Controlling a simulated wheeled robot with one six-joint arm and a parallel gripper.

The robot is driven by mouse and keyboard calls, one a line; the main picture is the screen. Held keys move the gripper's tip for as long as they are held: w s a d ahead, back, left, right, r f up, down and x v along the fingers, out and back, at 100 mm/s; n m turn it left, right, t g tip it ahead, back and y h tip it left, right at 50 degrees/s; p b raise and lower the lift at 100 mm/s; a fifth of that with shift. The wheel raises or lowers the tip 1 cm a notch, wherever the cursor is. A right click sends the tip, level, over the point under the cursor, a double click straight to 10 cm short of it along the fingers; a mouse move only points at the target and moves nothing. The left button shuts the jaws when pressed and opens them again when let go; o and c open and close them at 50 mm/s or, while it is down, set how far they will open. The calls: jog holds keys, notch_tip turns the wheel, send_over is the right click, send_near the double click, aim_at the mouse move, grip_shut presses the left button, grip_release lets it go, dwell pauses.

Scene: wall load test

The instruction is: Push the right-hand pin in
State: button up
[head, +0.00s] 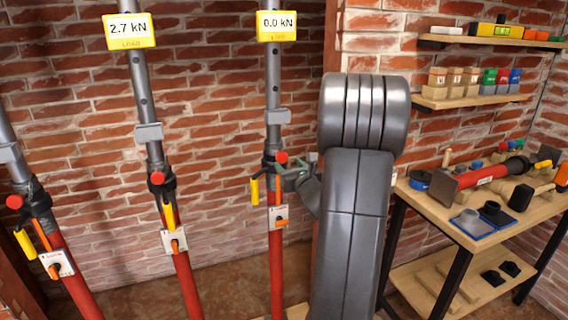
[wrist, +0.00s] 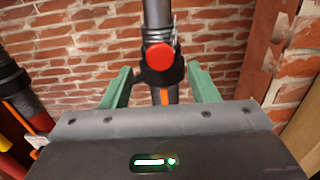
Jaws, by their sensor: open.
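The right-hand pin has a red round head (head: 281,157) on the black collar of the right-hand prop (head: 273,90), whose yellow display (head: 277,26) reads 0.0 kN. In the wrist view the red pin head (wrist: 160,57) faces me, in the upper middle. My gripper (wrist: 160,86) is open and empty, its green fingers left and right of the prop, below the pin head. I cannot tell whether they touch the collar. In the head view my gripper (head: 290,172) is at the collar, just below the pin head. How deep the pin sits is unclear.
The middle prop (head: 140,80) reads 2.7 kN and has its own red pin (head: 157,178). Another prop (head: 70,270) stands at the far left. A workbench (head: 425,205) with tools is at the right, below shelves (head: 470,100). A brick wall stands behind the props.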

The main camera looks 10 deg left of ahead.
aim_at(283, 157)
jog(key=v, duration=0.6)
jog(key=shift+b, duration=0.4)
jog(key=p+x, duration=0.3)
jog(key=x, duration=1)
jog(key=shift+w+a, duration=0.25)
jog(key=shift+w, duration=0.05)
jog(key=shift+v, duration=0.8)
